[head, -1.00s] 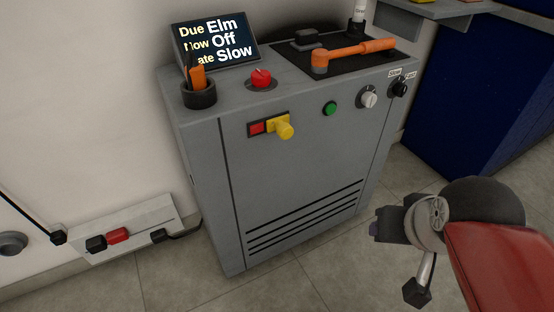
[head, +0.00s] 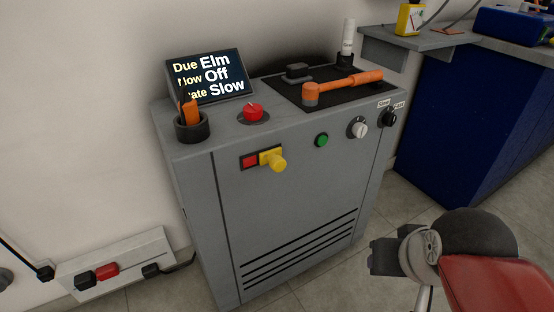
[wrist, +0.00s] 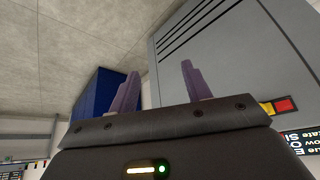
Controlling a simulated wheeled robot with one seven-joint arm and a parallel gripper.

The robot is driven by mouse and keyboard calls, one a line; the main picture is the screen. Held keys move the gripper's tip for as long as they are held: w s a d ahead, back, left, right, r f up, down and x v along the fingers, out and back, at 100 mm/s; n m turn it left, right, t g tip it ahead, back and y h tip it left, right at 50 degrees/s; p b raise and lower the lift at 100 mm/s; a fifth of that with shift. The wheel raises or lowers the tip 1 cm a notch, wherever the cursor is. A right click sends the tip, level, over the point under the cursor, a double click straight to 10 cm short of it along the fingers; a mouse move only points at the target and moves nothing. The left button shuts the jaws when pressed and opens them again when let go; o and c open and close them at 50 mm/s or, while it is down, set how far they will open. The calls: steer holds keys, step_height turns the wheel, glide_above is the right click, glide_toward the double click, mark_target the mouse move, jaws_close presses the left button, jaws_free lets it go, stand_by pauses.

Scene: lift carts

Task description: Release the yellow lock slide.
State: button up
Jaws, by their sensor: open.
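The yellow lock slide (head: 272,158) is a yellow plate with a round knob on the upper front of a grey cabinet (head: 285,225). A red patch (head: 250,161) shows directly left of it. In the wrist view the yellow slide (wrist: 267,108) and the red patch appear at the right, and the grey cabinet fills the upper right. My gripper (wrist: 160,75) is open, with two purple fingers apart and nothing between them. It is clear of the slide. In the head view my arm is at the lower right, away from the cabinet front.
The cabinet also bears a red knob (head: 253,113), a green button (head: 321,140), a white knob (head: 357,128) and a black knob (head: 389,119). On top are a display (head: 208,76), an orange-handled tool (head: 343,85) and an orange item in a cup. A blue bench (head: 462,120) stands right.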

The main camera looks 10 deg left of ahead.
steer(key=shift+n+g+y, duration=0.5)
steer(key=shift+n+y, duration=0.1)
steer(key=shift+n, duration=0.1)
steer(key=w+r, duration=0.2)
steer(key=w+a+r, duration=0.1)
steer(key=w+r, duration=0.1)
steer(key=w+a+r, duration=0.1)
steer(key=w+r, duration=0.1)
steer(key=shift+a+r, duration=0.15)
steer(key=shift+r, duration=0.2)
steer(key=c, duration=1)
steer(key=shift+n+g+y, duration=0.4)
steer(key=shift+n+y, duration=0.2)
steer(key=w+r, duration=0.1)
steer(key=w+a+r, duration=0.1)
steer(key=w+r, duration=0.1)
steer(key=w+a+r, duration=0.1)
steer(key=w, duration=0.1)
steer(key=shift+a+r, duration=0.2)
steer(key=shift+r, duration=0.05)
jaws_close()
steer(key=w+a+r+n+g+y, duration=0.2)
steer(key=w+a+r+n, duration=0.2)
steer(key=w+a+r, duration=0.3)
steer(key=shift+w+a+n+g, duration=0.3)
steer(key=shift+w+a, duration=0.05)
steer(key=shift+w, duration=1.9)
